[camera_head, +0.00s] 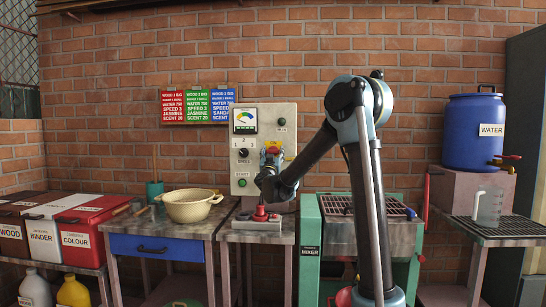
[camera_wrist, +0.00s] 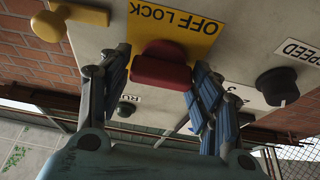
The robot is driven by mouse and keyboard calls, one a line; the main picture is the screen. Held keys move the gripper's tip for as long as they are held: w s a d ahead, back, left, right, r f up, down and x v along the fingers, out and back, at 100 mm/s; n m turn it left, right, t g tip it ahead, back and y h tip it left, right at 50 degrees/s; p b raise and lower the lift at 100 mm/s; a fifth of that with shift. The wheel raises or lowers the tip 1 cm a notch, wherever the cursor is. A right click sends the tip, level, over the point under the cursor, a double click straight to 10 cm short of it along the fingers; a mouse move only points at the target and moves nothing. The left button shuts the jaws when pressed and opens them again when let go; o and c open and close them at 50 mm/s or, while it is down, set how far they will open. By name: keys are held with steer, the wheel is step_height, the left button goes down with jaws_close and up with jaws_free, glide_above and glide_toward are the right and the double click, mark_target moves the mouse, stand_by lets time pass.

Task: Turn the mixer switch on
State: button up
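The red switch (camera_wrist: 162,66) sits on a yellow plate (camera_wrist: 190,28) marked OFF and LOCK, seen upside down in the wrist view. In the head view the yellow plate (camera_head: 272,145) is at the right of the grey control panel (camera_head: 245,115). My gripper (camera_wrist: 160,62) has one finger on each side of the red switch. It looks open, with a narrow gap at the left finger; contact at the right finger is unclear. In the head view my gripper (camera_head: 270,160) is at the panel, partly hiding the switch. The green machine (camera_head: 309,220) labelled MIXER stands below right.
A black speed knob (camera_wrist: 277,86) and a yellow handle-like part (camera_wrist: 62,20) flank the switch. A red-topped device (camera_head: 261,213) stands on the bench below. A cream bowl (camera_head: 189,205) is left, and a blue water barrel (camera_head: 474,132) is right.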

steer(key=c, duration=0.4)
steer(key=shift+o, duration=0.2)
steer(key=shift+m, duration=0.4)
steer(key=m+h, duration=0.1)
steer(key=m, duration=0.1)
steer(key=m+h, duration=0.2)
steer(key=m, duration=0.1)
steer(key=shift+g, duration=0.3)
steer(key=m+h, duration=0.1)
steer(key=m, duration=0.2)
steer(key=m+g+h, duration=0.1)
steer(key=m, duration=0.2)
steer(key=shift+g+h, duration=0.3)
steer(key=shift+h, duration=0.1)
steer(key=m+g, duration=0.1)
steer(key=m, duration=0.2)
steer(key=m+g+h, duration=0.1)
steer(key=m, duration=0.2)
steer(key=m+g, duration=0.1)
steer(key=m, duration=0.3)
steer(key=shift+s+m+g, duration=0.1)
steer(key=shift+m+g, duration=0.2)
steer(key=shift+g, duration=0.1)
